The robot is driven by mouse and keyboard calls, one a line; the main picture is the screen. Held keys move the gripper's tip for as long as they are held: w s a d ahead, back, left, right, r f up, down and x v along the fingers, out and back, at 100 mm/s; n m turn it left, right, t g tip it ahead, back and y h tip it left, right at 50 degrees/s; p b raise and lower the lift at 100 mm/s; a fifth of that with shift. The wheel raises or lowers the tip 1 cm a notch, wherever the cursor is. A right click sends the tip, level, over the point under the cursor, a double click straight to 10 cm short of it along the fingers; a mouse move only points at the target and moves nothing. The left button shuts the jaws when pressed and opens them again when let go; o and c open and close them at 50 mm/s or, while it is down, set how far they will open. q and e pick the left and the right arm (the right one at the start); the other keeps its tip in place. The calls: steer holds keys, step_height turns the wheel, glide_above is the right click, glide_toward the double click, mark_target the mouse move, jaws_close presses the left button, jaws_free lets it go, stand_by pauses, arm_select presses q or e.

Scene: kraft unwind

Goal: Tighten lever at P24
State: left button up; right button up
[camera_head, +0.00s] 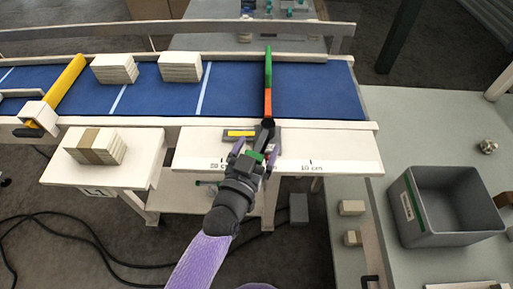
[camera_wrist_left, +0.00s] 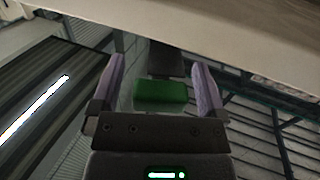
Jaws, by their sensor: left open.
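My left gripper (camera_head: 255,149) is open at the front edge of the conveyor table, its two purple fingers apart. A green block (camera_wrist_left: 160,92), apparently a lever handle, lies between the fingers in the left wrist view, with a dark part behind it. Green also shows between the fingers in the head view (camera_head: 254,156). I cannot tell whether the fingers touch it. No P24 label is readable. My right gripper is not in view.
A ruler strip (camera_head: 340,167) runs along the table front. A banded stack (camera_head: 95,146) is on the left side table. A grey bin (camera_head: 410,215) stands right.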

arm_select(q)
jaws_close()
stand_by(0.4)
steer(key=shift+a, duration=0.1)
